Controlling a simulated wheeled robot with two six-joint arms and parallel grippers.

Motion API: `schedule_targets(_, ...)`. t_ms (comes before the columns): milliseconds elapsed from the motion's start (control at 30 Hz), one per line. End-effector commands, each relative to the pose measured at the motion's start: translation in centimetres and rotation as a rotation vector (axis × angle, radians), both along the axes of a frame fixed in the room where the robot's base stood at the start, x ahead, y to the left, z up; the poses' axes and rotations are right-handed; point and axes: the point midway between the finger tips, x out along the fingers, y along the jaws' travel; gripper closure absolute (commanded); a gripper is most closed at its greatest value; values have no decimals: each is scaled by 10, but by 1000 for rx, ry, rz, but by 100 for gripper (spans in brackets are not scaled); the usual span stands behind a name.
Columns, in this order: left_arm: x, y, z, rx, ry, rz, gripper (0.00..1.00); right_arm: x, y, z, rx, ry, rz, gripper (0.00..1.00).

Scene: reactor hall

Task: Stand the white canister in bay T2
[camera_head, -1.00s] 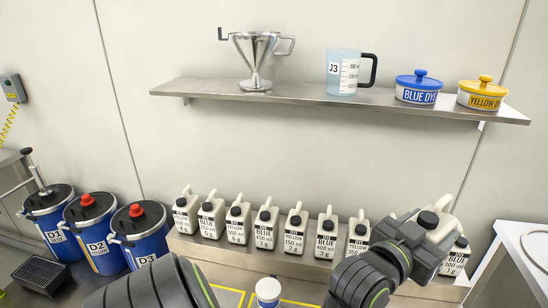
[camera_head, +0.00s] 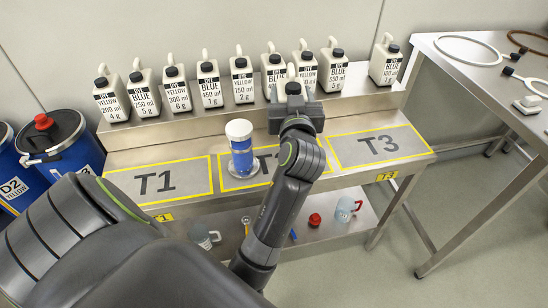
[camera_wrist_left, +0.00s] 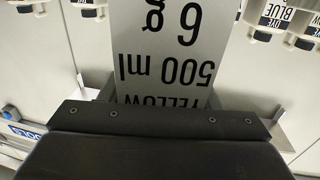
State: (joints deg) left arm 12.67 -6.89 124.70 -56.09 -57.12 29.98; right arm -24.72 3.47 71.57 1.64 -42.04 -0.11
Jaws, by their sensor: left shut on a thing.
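My left gripper (camera_head: 294,100) is shut on a white canister (camera_head: 291,71) with a black cap, held over the back part of bay T2. The gripper hides most of its body in the head view. In the left wrist view the canister (camera_wrist_left: 170,45) fills the middle, its label upside down, reading YELLOW, 500 ml, 6 g. Bay T2 (camera_head: 264,165) is a yellow-outlined grey area on the bench, partly covered by my arm. I cannot tell whether the canister touches the bench. My right gripper is not in view.
A white-and-blue jar (camera_head: 241,148) stands at the left of T2. Bays T1 (camera_head: 190,182) and T3 (camera_head: 405,147) are clear. Several labelled canisters (camera_head: 208,82) line the raised ledge behind. Blue drums (camera_head: 62,150) are left; a side table (camera_head: 470,75) is right.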

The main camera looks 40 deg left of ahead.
Motion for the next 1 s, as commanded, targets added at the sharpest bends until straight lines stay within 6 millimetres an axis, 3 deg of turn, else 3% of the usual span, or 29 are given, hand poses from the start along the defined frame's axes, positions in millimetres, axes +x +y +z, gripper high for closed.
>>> schedule_targets(33, -1, 5, -16, 3, -4, 38, 80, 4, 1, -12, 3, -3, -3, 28)
schedule_targets(100, -3, 12, -24, 2, -5, 83, 80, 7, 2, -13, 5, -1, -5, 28)
schedule_targets(333, -8, 22, -36, 2, -2, 162, 80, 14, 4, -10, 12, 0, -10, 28)
schedule_targets(600, -9, 22, -78, 2, 3, 168, 80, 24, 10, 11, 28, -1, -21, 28)
schedule_targets(833, -8, 22, -96, 2, 0, 167, 80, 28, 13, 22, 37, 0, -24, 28)
schedule_targets(1000, -9, 22, -121, 2, 3, 167, 80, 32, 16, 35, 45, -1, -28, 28)
